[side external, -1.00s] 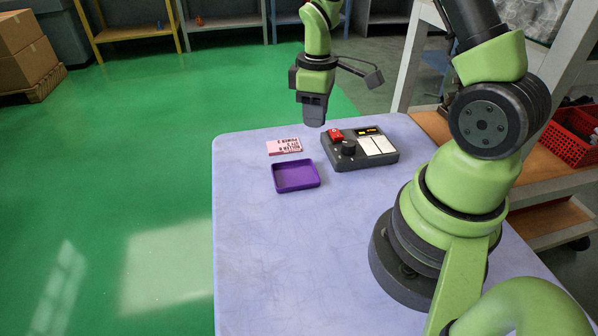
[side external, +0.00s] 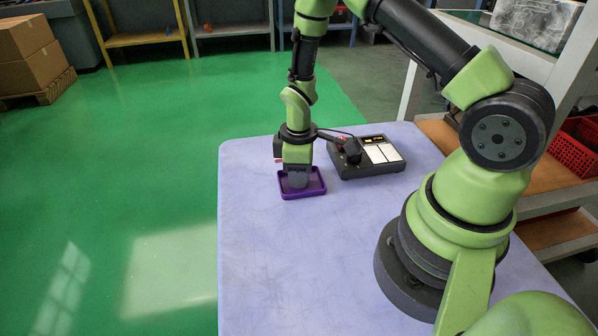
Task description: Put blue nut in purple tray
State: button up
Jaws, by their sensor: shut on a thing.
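The purple tray (side external: 315,188) lies on the pale blue cart top. My gripper (side external: 297,182) points down over the tray, with its fingertips low at or inside it. The fingers hide part of the tray's inside. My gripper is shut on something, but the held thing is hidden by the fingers. I cannot make out the blue nut anywhere in this view.
The pink card behind the tray is mostly hidden by my gripper. The front and left of the cart top (side external: 262,250) are clear.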

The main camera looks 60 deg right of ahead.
jog(key=shift+f, duration=0.15)
jog(key=o, duration=0.7)
jog(key=shift+c, duration=0.2)
jog(key=s+a+r+m+t, duration=0.2)
jog(key=s+r+m, duration=0.1)
jog(key=r, duration=1)
jog(key=s+a+r+m+t, duration=0.2)
jog(key=a+r, duration=0.1)
jog(key=r, duration=1)
jog(key=s+a+r+m+t+y, duration=0.2)
jog(key=s+a+r+m+t, duration=0.1)
jog(key=s, duration=0.6)
jog(key=shift+s+a+r+m, duration=0.15)
jog(key=shift+r+m, duration=0.6)
jog(key=shift+m, duration=0.35)
